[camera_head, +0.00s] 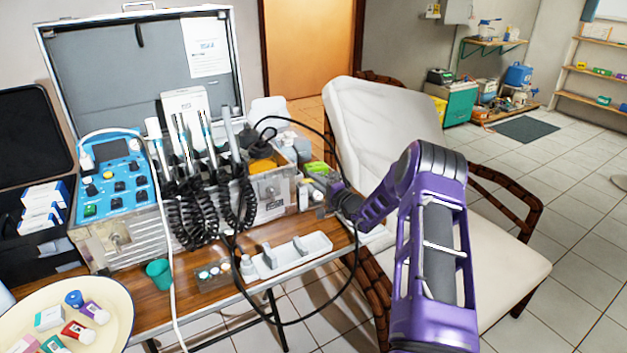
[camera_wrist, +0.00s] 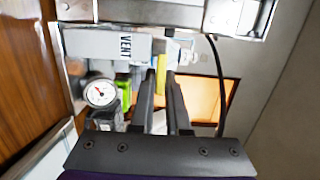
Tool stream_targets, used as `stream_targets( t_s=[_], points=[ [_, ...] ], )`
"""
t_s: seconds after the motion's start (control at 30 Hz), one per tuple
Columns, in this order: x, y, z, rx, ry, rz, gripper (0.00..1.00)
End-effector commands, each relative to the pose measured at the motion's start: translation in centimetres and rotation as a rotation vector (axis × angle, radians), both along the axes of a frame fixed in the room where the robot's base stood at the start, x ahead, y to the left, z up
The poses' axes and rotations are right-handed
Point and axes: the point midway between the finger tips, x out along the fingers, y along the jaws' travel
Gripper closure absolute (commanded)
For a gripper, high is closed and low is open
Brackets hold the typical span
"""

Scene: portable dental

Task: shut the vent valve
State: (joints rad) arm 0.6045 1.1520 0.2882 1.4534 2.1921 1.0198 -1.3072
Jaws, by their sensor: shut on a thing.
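The vent valve's yellow handle (camera_wrist: 161,66) shows in the wrist view between the tips of my gripper's two dark fingers (camera_wrist: 160,78), which are shut on it. A grey plate marked VENT (camera_wrist: 125,46) is beside it, with a round pressure gauge (camera_wrist: 100,92) below. The valve body behind the fingertips is mostly hidden. In the head view my gripper (camera_head: 335,188) reaches in from the right at the right end of the metal dental unit (camera_head: 270,190). The handle cannot be made out there, and its exact angle is unclear.
A black hose (camera_head: 331,130) loops close to my gripper. A white tray (camera_head: 300,255) and a green cup (camera_head: 159,272) are near the table's front edge. A cream reclining chair (camera_head: 390,120) stands close behind and to the right of my arm.

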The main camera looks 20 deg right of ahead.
Motion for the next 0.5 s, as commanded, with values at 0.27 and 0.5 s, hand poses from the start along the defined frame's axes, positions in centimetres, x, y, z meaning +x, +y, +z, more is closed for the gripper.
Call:
stream_targets(
  t_s=[0.27,0.5],
  points=[
    [-1.0,0.4,0.3,0.004,0.007,-0.22,1.0],
    [-1.7,0.4,0.5,0.006,0.007,-0.4,1.0]
  ],
)
